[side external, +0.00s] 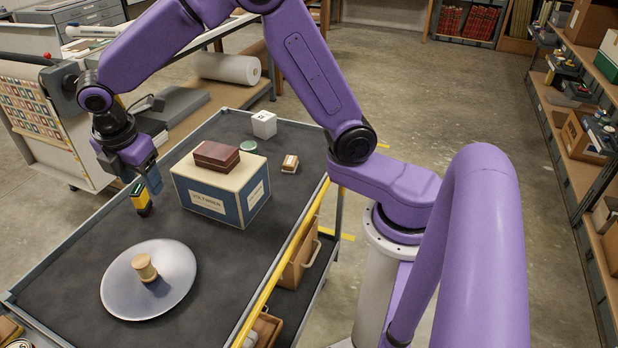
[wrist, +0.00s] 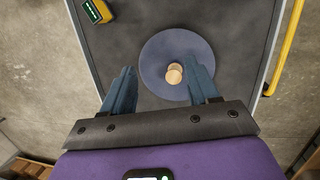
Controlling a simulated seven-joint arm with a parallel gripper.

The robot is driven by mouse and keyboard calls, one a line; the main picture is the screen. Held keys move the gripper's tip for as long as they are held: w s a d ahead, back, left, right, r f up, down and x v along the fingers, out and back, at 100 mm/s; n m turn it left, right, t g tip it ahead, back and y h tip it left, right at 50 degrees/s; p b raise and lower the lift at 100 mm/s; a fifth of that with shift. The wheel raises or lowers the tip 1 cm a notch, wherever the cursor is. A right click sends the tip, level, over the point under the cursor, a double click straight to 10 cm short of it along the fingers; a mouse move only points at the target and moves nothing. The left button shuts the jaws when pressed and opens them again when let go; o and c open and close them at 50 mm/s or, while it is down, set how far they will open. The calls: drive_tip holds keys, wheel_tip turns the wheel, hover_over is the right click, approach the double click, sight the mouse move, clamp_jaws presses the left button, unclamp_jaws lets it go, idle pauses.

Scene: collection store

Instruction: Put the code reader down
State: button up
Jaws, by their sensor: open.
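The code reader (side external: 141,199) is a small yellow and black device with a green display. It rests on the dark top of the cart (side external: 60,272), left of the blue and cream box. In the wrist view the code reader (wrist: 97,11) shows at the top left, cut by the edge and clear of both fingers. My gripper (side external: 133,177) is open and empty, above the cart's left side. In the side view its fingers overlap the area just above the code reader. In the wrist view my gripper (wrist: 163,86) has its fingers wide apart.
A round grey disc (side external: 180,270) with a wooden spool (side external: 144,267) on it lies at the front. The box (side external: 222,187) carries a red-brown box (side external: 216,155).

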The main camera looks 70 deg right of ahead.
drive_tip(key=s+d+m+y, duration=0.1)
drive_tip(key=s+d+m, duration=0.2)
drive_tip(key=s, duration=1.2)
drive_tip(key=s+d+r+m+g+y, duration=0.1)
drive_tip(key=s+d+m, duration=0.2)
drive_tip(key=s+d, duration=0.4)
drive_tip(key=s, duration=0.9)
drive_tip(key=shift+s+d, duration=0.15)
drive_tip(key=shift+d, duration=0.05)
